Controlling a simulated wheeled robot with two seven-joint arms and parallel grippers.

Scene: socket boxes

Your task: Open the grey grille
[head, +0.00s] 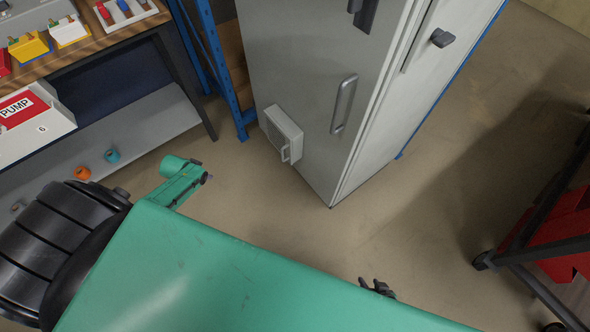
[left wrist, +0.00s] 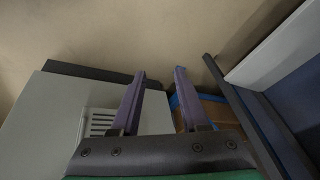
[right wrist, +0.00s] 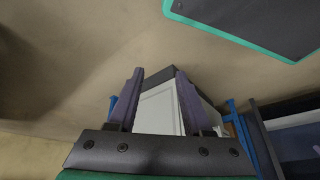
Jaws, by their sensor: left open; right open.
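The grey grille (head: 284,128) is a small slatted panel with a handle (head: 286,152), low on the grey cabinet front. It looks closed. In the left wrist view the grille (left wrist: 101,122) shows left of the fingers, partly cut off by the gripper body. My left gripper (left wrist: 159,73) is open and empty, apart from the grille. My right gripper (head: 378,287) shows only as dark fingertips past my green body in the head view. In the right wrist view it is open and empty (right wrist: 158,73), with a pale cabinet beyond.
The tall grey cabinet (head: 300,60) has a larger door handle (head: 344,103). A blue rack post (head: 222,75) stands close on its left. A workbench (head: 95,40) with coloured boxes is at the far left. A dark-framed cart (head: 545,250) is at right. Floor before the cabinet is clear.

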